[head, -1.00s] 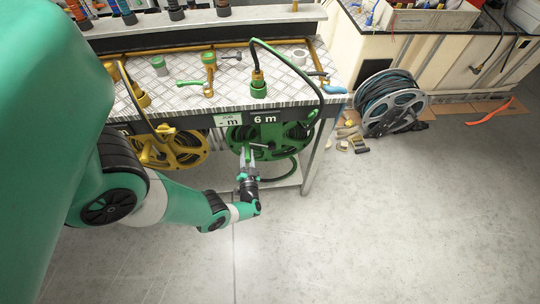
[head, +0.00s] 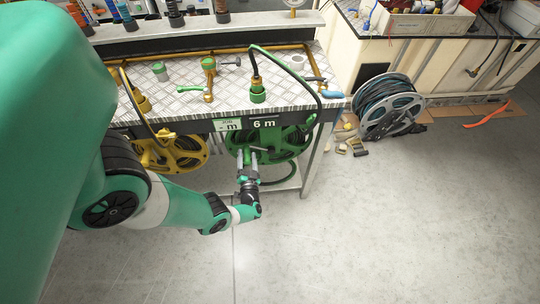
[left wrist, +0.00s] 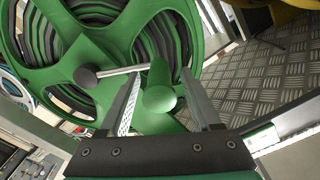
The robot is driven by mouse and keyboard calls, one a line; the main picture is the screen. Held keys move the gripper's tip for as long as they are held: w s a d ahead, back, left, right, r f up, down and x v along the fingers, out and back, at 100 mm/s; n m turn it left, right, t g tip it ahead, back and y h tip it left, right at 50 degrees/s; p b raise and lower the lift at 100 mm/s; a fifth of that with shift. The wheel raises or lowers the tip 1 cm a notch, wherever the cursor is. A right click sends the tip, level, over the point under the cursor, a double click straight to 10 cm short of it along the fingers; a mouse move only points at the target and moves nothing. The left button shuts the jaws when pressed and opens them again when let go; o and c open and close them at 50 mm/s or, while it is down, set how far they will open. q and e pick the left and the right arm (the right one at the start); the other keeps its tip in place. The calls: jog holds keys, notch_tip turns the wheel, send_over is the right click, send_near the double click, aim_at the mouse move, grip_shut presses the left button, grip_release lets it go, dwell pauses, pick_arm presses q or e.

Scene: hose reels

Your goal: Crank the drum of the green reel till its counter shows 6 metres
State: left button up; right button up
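A display (head: 230,126) to the left of the counter shows a dash and m. In the left wrist view the reel (left wrist: 95,45) fills the upper left, and its green crank knob (left wrist: 160,90) points toward the camera. My left gripper (head: 247,158) is in front of the reel. Its fingers stand apart on either side of the knob, with visible gaps. My right gripper is not in view.
A yellow reel (head: 172,153) hangs to the left of the green one. The bench top (head: 190,105) carries hose fittings. A grey reel (head: 390,105) stands on the floor at the right, near small loose pieces (head: 352,147). The floor in front is clear.

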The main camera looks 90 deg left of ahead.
pick_arm(q)
jog(key=d+p, duration=0.1)
jog(key=d, duration=1)
jog(key=shift+w+d, duration=0.25)
jog(key=shift+d, duration=0.05)
